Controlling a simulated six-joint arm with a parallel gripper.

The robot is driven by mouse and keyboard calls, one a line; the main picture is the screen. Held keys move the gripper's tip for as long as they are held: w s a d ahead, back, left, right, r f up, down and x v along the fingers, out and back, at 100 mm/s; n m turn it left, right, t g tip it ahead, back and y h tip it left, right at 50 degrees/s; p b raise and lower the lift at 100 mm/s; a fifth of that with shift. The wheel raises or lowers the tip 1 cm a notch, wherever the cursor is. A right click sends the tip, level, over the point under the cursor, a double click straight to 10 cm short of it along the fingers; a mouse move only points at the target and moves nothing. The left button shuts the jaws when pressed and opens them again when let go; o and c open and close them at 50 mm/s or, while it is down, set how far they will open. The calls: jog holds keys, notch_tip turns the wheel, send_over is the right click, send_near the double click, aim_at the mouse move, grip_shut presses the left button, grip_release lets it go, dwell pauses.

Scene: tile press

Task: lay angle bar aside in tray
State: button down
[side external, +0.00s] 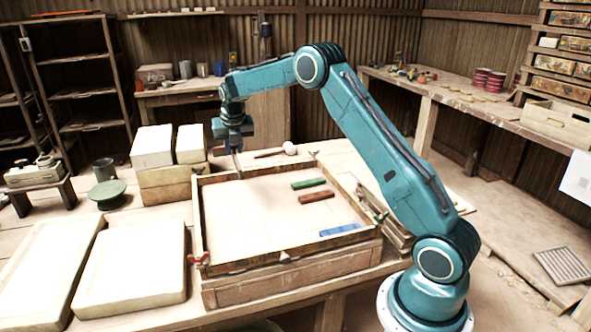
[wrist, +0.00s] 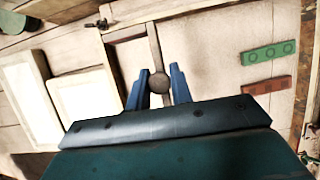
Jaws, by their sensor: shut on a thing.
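My gripper (side external: 236,150) is over the back left corner of the shallow wooden tray (side external: 198,225). In the wrist view its two blue fingers (wrist: 158,88) are closed on a grey-brown thing with a round knob-like top, which I take to be the angle bar (wrist: 158,83). A slim brown part of it shows below the jaws in the side external view (side external: 238,166). Its full shape is hidden, and I cannot tell whether it touches the tray. A green bar (side external: 308,183), a red bar (side external: 317,197) and a blue bar (side external: 340,229) lie on the tray's pale bed.
Two pale slabs (side external: 130,265) lie left of the tray. Stacked pale blocks (side external: 152,147) stand close behind it on the left. A dark stick (side external: 269,154) and a white ball (side external: 290,148) are behind the tray. The bed's left and middle are clear.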

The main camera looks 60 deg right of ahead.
aim_at(236, 159)
notch_tip(236, 159, down, 8)
jog(key=shift+r, duration=0.2)
jog(key=shift+f, duration=2.1)
jog(key=shift+f, duration=0.15)
jog(key=c, duration=1.2)
grip_release()
jog(key=shift+c, duration=0.2)
jog(key=v, duration=1.1)
jog(key=shift+a, duration=0.1)
jog(key=shift+s+a+r, duration=0.15)
jog(key=shift+r, duration=0.35)
